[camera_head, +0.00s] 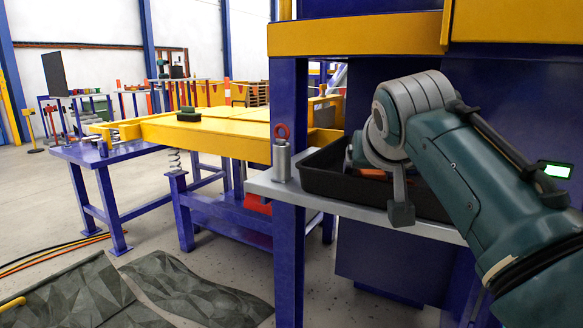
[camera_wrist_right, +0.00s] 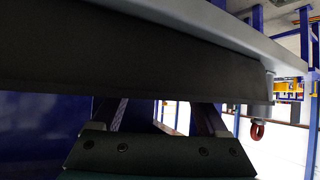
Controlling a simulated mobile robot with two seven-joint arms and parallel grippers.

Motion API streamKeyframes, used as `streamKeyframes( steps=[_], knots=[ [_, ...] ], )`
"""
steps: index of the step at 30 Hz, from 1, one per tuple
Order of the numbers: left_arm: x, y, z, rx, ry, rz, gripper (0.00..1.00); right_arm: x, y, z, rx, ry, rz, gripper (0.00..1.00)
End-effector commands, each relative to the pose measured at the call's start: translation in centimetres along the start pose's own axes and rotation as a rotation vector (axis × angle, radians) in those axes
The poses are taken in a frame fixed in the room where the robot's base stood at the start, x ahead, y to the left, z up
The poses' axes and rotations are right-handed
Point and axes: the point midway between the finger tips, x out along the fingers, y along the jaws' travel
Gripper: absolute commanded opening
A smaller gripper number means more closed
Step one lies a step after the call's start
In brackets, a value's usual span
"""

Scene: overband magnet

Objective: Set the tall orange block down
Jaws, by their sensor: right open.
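A black tray (camera_head: 325,176) sits on a grey shelf (camera_head: 262,185) at the right of the head view. A small orange patch (camera_head: 374,174) shows inside it, partly hidden by my right wrist; I cannot tell whether this is the tall orange block. My right arm reaches over the tray from the right. In the right wrist view my right gripper (camera_wrist_right: 157,112) has its two fingers spread apart, with nothing visible between them. A dark wall (camera_wrist_right: 130,55), apparently the tray's side, crosses in front of the fingers and hides their tips. My left gripper is out of view.
A metal cylinder with a red ring (camera_head: 282,160) stands on the shelf, left of the tray. A blue post (camera_head: 289,265) supports the shelf. A yellow frame (camera_head: 215,130) lies to the left. Crumpled dark sheets (camera_head: 190,290) cover some floor at lower left.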

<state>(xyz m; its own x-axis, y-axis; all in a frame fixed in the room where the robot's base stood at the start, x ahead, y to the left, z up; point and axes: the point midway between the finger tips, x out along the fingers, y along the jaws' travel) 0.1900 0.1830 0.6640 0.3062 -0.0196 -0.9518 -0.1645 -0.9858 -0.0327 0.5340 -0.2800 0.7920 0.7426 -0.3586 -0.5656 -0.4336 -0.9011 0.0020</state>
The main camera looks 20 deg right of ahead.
Motion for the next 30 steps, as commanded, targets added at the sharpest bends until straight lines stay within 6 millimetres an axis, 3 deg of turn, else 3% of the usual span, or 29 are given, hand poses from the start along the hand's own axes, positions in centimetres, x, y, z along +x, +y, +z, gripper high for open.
streamKeyframes(
  steps=[8, 21, 27, 30],
  knots=[
    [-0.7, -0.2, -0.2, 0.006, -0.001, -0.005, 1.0, -1.1, -0.1, -0.5, 0.0, 0.002, -0.002, 0.77],
    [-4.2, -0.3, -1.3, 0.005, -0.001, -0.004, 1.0, -9.6, 0.0, -0.6, 0.003, 0.0, -0.001, 0.77],
    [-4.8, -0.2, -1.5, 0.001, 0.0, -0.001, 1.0, -11.8, 0.0, -0.3, 0.0, -0.001, 0.0, 0.77],
    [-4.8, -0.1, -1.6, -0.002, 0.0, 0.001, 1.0, -12.2, 0.5, 1.3, -0.024, -0.03, -0.005, 0.77]
  ],
)
